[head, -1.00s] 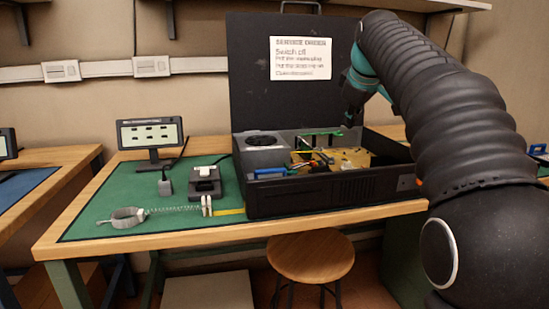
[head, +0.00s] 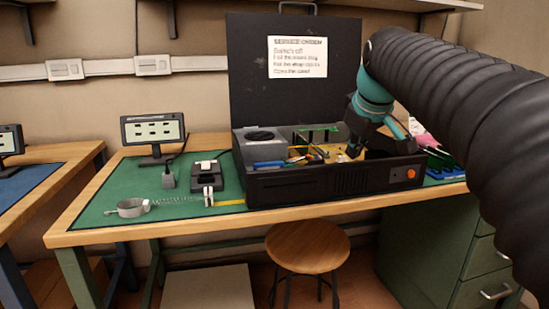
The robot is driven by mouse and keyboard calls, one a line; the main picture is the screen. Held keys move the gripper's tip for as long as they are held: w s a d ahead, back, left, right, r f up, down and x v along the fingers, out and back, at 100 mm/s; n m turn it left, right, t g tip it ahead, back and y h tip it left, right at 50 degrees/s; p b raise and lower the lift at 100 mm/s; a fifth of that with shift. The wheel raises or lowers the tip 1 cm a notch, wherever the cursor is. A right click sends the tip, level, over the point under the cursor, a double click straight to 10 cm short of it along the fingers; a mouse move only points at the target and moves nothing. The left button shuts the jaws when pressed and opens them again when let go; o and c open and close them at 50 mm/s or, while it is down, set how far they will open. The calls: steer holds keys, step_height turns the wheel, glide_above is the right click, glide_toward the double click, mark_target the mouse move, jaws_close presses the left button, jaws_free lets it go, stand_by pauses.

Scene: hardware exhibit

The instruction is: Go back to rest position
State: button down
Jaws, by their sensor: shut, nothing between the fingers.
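My arm reaches in from the right in the head view, with its black sleeve and teal wrist. My gripper (head: 354,148) points down over the right part of the open computer case (head: 330,184). It is shut with nothing between its fingers. The dark fingertips are small and partly merge with the case interior, so I cannot tell how close they are to the parts below.
The case's raised black lid (head: 250,80) stands behind it with a paper notice (head: 298,57). A wrist strap (head: 132,207), a small monitor (head: 153,131) and a black device (head: 206,177) are on the green mat (head: 103,191). A stool (head: 307,246) stands in front.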

steer(key=s+f+m+g, duration=0.1)
steer(key=s+f+m, duration=0.5)
steer(key=s+f, duration=1.8)
steer(key=s+a, duration=0.1)
steer(key=s, duration=0.1)
steer(key=shift+s+f+m, duration=0.2)
steer(key=shift+s+m, duration=0.1)
